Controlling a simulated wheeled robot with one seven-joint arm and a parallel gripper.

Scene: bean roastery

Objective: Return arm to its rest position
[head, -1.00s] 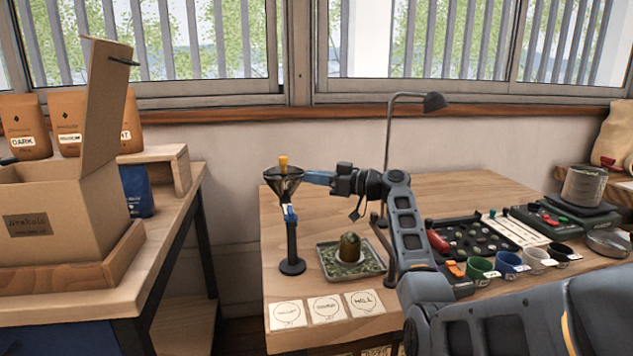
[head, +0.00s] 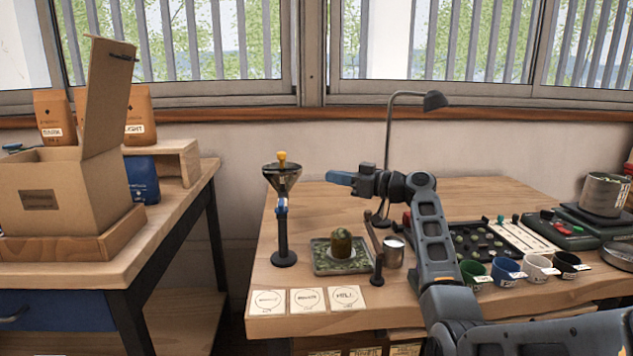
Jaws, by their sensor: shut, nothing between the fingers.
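My gripper (head: 332,178) is at the end of my arm, above the wooden table (head: 420,312). Its blue fingers point left and are shut with nothing between them. A yellow piece (head: 282,157) sits on top of the funnel. My arm comes in from the lower right and bends over the middle of the table, hiding part of what is behind it.
Below my gripper are a square tray (head: 322,262) with a dark green jar (head: 341,243) and a metal cup (head: 394,252). A lamp (head: 434,101) stands behind. Several small cups (head: 507,271) and a sorting board (head: 488,238) are on the right. An open carton (head: 75,215) stands left.

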